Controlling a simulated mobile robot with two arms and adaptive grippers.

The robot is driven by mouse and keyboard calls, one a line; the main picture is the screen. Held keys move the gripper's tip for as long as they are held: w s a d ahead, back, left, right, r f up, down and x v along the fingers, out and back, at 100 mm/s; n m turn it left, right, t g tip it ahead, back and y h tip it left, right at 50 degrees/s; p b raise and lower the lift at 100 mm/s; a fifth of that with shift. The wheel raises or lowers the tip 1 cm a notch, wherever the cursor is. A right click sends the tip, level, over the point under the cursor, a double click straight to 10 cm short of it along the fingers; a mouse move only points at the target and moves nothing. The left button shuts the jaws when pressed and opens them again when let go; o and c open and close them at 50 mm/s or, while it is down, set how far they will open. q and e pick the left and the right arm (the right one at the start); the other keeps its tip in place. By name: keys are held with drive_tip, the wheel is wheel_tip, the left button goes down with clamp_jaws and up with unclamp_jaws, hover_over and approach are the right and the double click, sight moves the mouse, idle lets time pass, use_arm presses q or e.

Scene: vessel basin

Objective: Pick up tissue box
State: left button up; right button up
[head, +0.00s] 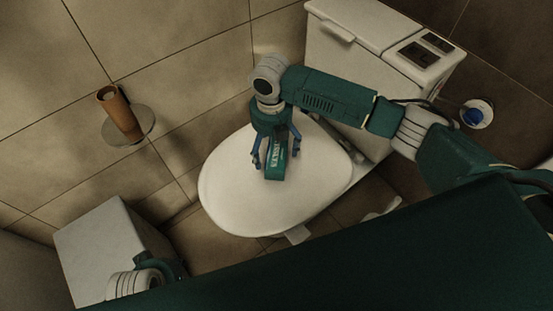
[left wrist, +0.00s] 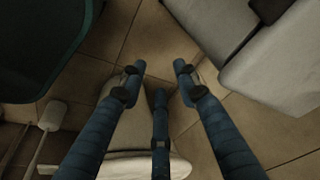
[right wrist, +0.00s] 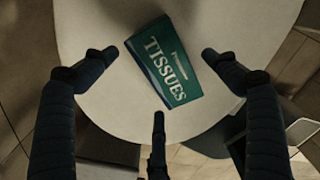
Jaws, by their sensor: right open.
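The tissue box (right wrist: 168,62) is green with white "TISSUES" lettering and lies tilted in the picture on the white toilet lid (head: 232,190). In the head view the box (head: 276,165) shows between the blue fingers of my right gripper (head: 277,150). My right gripper (right wrist: 160,54) is open above the box, with its fingers spread and nothing held. Whether any finger touches the box I cannot tell. My left gripper (left wrist: 157,70) shows in the left wrist view with its fingers apart and empty, pointing toward the tiled floor, away from the box.
The white cistern (head: 345,62) stands behind the toilet. A brown roll (head: 117,110) on a round plate is at the left wall. A pale box-shaped unit (head: 105,240) stands at lower left. A white cup-like item with blue inside (head: 476,114) is at the right.

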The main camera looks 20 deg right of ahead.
drive_tip(key=shift+f, duration=1.45)
use_arm(q)
drive_tip(key=v, duration=0.3)
drive_tip(key=shift+w, duration=0.25)
use_arm(e)
drive_tip(key=shift+c, duration=0.2)
drive_tip(key=c, duration=1.2)
drive_tip(key=shift+c, duration=0.2)
drive_tip(key=shift+r, duration=0.15)
